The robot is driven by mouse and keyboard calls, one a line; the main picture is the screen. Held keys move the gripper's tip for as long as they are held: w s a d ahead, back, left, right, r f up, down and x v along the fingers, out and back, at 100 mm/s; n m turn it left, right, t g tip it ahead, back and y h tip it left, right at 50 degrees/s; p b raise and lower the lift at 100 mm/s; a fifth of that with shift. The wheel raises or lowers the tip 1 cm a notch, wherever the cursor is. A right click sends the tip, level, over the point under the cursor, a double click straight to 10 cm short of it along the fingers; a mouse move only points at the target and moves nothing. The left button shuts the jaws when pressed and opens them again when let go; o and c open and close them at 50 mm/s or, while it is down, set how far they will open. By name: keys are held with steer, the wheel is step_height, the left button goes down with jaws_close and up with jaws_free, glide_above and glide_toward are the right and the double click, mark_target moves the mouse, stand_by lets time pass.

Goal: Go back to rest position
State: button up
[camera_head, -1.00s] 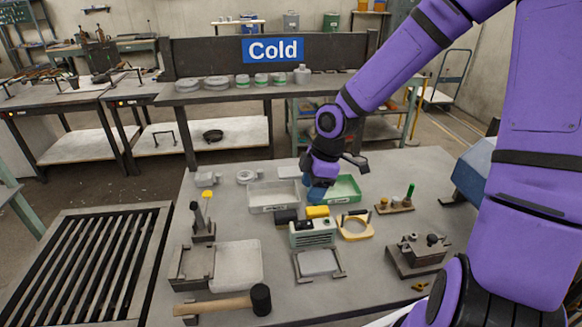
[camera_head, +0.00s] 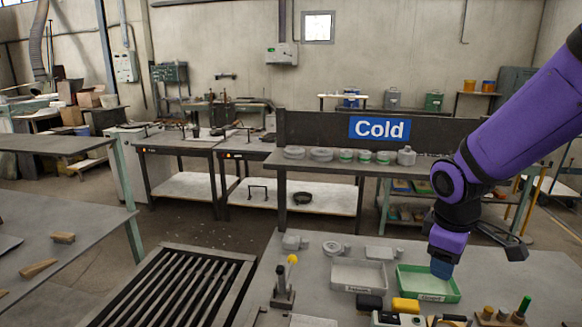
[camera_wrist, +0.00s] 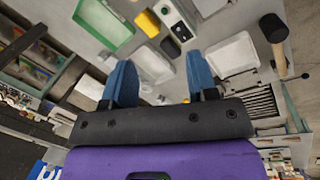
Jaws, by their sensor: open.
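My gripper (camera_wrist: 160,82) is open and empty in the wrist view, its two blue fingers well apart with nothing between them. The height of the fingertips above the tray is hard to tell from the head view. The wrist view also shows the green tray (camera_wrist: 104,22), to the left of the fingers and apart from them.
A grey tray (camera_head: 359,277) stands left of the green one, with a yellow block (camera_head: 405,305) and a black block (camera_head: 369,302) in front. A slatted rack (camera_head: 180,284) is at left. A shelf with a "Cold" sign (camera_head: 379,128) stands behind. A mallet (camera_wrist: 272,29) shows in the wrist view.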

steer(key=s+d+r+m+t+y, duration=0.1)
steer(key=s+r+m+t, duration=0.3)
steer(key=s+r+m, duration=0.5)
steer(key=shift+s+r+y, duration=0.3)
steer(key=shift+s+r, duration=2.8)
steer(key=shift+r, duration=0.15)
